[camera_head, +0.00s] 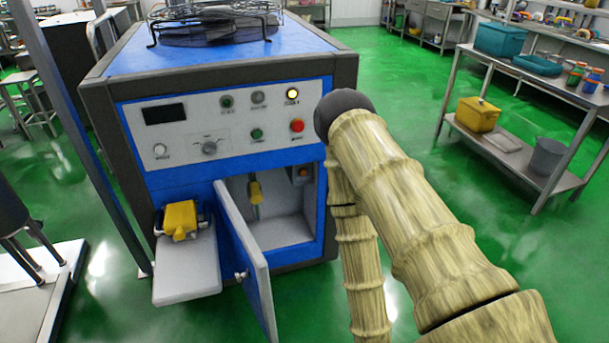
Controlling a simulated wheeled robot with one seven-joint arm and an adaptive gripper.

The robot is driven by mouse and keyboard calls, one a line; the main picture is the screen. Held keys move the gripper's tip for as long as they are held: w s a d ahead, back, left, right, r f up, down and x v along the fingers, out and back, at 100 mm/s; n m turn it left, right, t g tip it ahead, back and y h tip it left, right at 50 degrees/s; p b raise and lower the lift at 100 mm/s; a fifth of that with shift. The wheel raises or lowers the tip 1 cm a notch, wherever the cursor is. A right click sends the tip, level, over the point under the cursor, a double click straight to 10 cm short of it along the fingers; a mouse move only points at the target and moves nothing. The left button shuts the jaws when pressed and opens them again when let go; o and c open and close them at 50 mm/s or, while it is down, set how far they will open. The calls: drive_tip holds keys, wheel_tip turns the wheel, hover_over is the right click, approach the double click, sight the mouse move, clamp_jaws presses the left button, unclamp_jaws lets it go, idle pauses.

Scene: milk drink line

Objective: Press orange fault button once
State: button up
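A blue machine with dark edges (220,62) stands at the centre left. Another small orange button (304,171) sits on a grey box inside the open lower compartment. The labels are too small to read, so I cannot tell which is the fault button. My tan, ribbed arm covers the right of the view. Its dark rounded joint is just right of the panel. A second arm section runs down out of the picture. My gripper is not in view.
The cabinet door (245,262) stands open toward me. Left of it, a white shelf (187,269) carries a yellow item (181,219). A metal rack (533,147) stands at the right.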

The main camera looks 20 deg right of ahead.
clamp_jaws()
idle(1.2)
